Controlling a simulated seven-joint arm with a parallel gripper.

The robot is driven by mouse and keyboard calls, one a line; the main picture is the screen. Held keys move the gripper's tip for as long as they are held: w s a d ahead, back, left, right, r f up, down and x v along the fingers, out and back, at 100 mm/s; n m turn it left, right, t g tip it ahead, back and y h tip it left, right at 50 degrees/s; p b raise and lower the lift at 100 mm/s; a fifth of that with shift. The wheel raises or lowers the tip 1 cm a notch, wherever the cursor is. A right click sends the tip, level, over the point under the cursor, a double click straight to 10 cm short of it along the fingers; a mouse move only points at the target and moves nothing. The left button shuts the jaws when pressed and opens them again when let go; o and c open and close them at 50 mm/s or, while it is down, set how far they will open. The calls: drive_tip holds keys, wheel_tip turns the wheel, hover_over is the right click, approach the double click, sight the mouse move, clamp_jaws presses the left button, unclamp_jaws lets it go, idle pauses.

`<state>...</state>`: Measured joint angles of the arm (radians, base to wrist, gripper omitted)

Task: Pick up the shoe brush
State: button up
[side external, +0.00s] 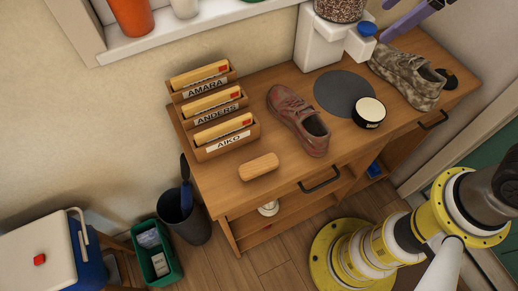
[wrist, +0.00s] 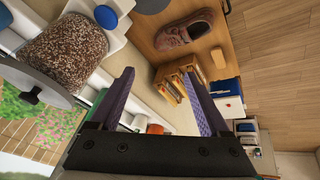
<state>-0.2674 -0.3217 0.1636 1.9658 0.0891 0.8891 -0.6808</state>
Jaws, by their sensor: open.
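The shoe brush (side external: 259,167) appears to be the plain tan, rounded block lying near the front left edge of the wooden cabinet top, in front of the card holders. In the wrist view it seems to be the small tan block (wrist: 218,58) beside the card holders. My gripper (side external: 405,20) is at the top right of the side view, high above the cabinet and far from the brush. Its purple fingers are spread with nothing between them, as the wrist view also shows (wrist: 157,68).
Card holders (side external: 214,110), a reddish shoe (side external: 299,120), a round black tin (side external: 369,112) and a patterned shoe (side external: 407,77) stand on the cabinet top (side external: 265,87). A white dispenser (side external: 318,44) stands at the back. A dark bin (side external: 184,215) is on the floor left.

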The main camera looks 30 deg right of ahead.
drive_tip(key=w+a+f+n+g, duration=0.2)
drive_tip(key=w+a+f+n, duration=0.15)
drive_tip(key=a, duration=0.55)
drive_tip(key=n+g, duration=0.3)
drive_tip(key=n, duration=0.1)
hover_over(259, 165)
drive_tip(key=f, duration=2.1)
drive_tip(key=shift+w+d, duration=0.3)
drive_tip(key=shift+w, duration=0.05)
drive_tip(key=shift+s+a+f, duration=0.1)
drive_tip(key=shift+s+f, duration=0.1)
drive_tip(key=shift+f, duration=1.15)
drive_tip(key=shift+s+a+f, duration=0.1)
drive_tip(key=shift+s+f, duration=0.05)
drive_tip(key=shift+f, duration=1.15)
clamp_jaws()
